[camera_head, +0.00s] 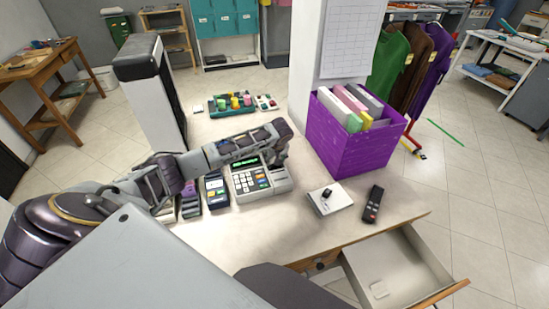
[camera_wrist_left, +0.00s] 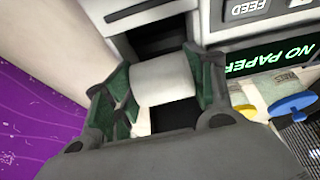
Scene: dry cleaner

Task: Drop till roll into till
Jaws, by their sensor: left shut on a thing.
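The till (camera_head: 250,182) stands on the counter, with a keypad and a lit green display. In the left wrist view the display (camera_wrist_left: 285,57) reads "NO PAPER", and beside it is a dark open paper slot (camera_wrist_left: 155,38). My left gripper (camera_head: 279,148) is over the back right part of the till. In the left wrist view the gripper (camera_wrist_left: 165,85) is shut on the white till roll (camera_wrist_left: 163,80), with a finger at each end. The roll is at the near side of the slot; I cannot tell whether it touches the till. My right gripper is out of view.
A purple box (camera_head: 345,140) of folders stands right of the till. A white box (camera_head: 329,199) and a dark remote (camera_head: 373,204) lie in front of it. A card terminal (camera_head: 215,190) is left of the till. An open drawer (camera_head: 395,268) juts out at the front right.

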